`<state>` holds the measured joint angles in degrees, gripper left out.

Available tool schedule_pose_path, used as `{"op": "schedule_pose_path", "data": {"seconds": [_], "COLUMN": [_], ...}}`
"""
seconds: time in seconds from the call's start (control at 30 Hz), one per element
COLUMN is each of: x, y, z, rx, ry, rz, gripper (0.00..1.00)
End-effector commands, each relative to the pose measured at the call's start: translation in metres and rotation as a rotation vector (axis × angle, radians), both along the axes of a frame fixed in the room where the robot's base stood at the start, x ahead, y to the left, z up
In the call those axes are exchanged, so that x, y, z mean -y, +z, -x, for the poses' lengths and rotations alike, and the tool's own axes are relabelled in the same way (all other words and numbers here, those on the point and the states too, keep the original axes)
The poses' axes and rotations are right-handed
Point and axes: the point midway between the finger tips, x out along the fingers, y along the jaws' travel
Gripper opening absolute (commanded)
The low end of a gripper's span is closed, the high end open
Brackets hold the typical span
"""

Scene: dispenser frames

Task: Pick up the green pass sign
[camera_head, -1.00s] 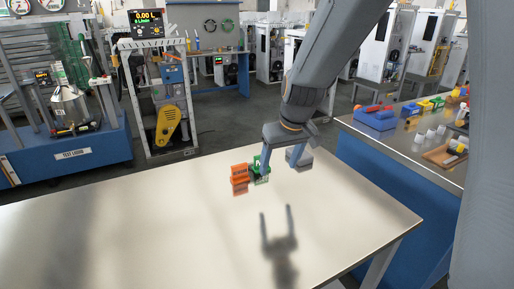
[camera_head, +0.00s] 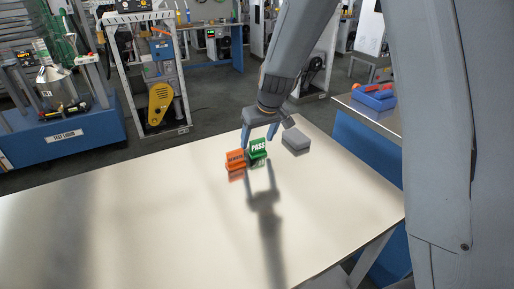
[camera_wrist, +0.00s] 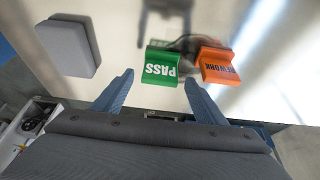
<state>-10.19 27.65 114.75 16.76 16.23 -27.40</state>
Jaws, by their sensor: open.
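The green pass sign (camera_head: 257,150) stands on the metal table near its far edge, with white PASS lettering. In the wrist view the sign (camera_wrist: 161,68) shows upside down, just beyond my fingertips and roughly between their lines. My gripper (camera_head: 258,140) is open, with its two blue fingers at the sign's far side; in the wrist view the open fingers (camera_wrist: 158,84) hold nothing. Contact with the sign cannot be told.
An orange rework sign (camera_head: 235,159) stands close beside the green one, on the left in the head view; it also shows in the wrist view (camera_wrist: 217,68). A grey block (camera_head: 296,139) lies to the right. The table's front (camera_head: 150,235) is clear.

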Motion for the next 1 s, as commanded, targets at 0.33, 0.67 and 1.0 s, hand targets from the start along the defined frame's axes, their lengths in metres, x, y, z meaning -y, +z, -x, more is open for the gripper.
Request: {"op": "schedule_pose_path", "data": {"seconds": [0.33,0.67,1.0], "x": [-0.0008,-0.0007,-0.0011], "y": [-0.0123,-0.0122,-0.0056], "z": [-0.0049,-0.0047,-0.0055], "rx": [0.001,0.000,0.003], "ry": [-0.002,-0.002,-0.001], "rz": [0.000,0.000,-0.001], "gripper": [0.66,0.23,0.20]}}
